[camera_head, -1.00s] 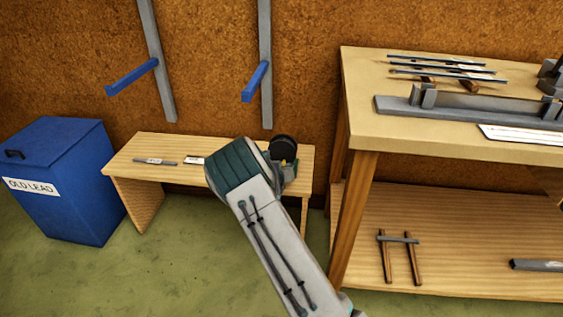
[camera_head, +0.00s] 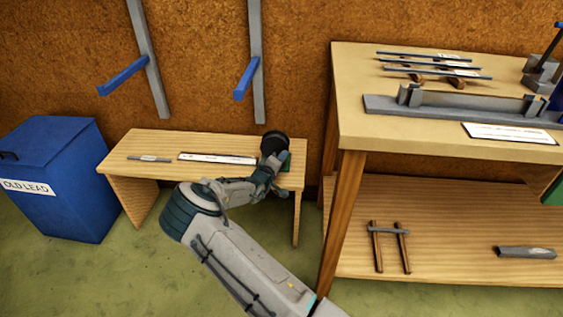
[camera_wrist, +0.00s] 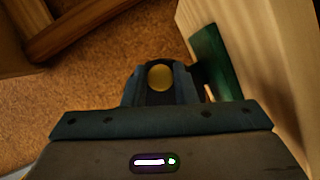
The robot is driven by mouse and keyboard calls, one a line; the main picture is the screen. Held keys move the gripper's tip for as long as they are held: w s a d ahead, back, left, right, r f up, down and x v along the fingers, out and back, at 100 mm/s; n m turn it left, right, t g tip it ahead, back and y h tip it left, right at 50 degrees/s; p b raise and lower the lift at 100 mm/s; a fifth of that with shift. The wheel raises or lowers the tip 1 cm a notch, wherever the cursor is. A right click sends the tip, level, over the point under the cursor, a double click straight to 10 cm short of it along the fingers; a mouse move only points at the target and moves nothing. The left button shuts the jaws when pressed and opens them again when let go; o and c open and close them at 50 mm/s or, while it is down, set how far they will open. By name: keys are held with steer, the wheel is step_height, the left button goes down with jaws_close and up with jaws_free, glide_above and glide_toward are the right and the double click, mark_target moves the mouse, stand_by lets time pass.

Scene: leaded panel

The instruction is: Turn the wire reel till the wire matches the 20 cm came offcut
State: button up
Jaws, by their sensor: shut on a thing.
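The wire reel (camera_head: 274,143) shows in the head view as a dark round disc at the right end of a low wooden bench, with a green part beside it. A short grey bar (camera_head: 148,158), apparently the came offcut, lies toward the bench's left end. A white marked strip (camera_head: 217,158) lies between them. My gripper (camera_wrist: 160,82) is at the reel, shut on a round brass-coloured knob (camera_wrist: 159,77) in the wrist view. A green plate (camera_wrist: 213,62) stands just right of the fingers. I cannot make out the wire; my wrist partly covers the reel's lower side.
The low bench (camera_head: 125,167) stands against a brown wall. A blue OLD LEAD bin (camera_head: 62,190) is at its left. A taller workbench (camera_head: 352,130) with rods and a grey fixture stands close on the right. Blue wall brackets (camera_head: 122,76) jut out above. Green floor is open in front.

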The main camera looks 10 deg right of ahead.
steer(key=n, duration=0.1)
steer(key=r+n+h+b, duration=0.1)
steer(key=n, duration=0.1)
steer(key=shift+d+t, duration=0.15)
steer(key=shift+t, duration=0.25)
steer(key=shift+r+n+t+h+b, duration=0.2)
steer(key=shift+r+n+t, duration=0.05)
steer(key=shift+n, duration=0.6)
steer(key=shift+r+n+t+h+b, duration=0.2)
steer(key=shift+r+n+t, duration=0.05)
steer(key=shift+n, duration=0.6)
steer(key=o, duration=1)
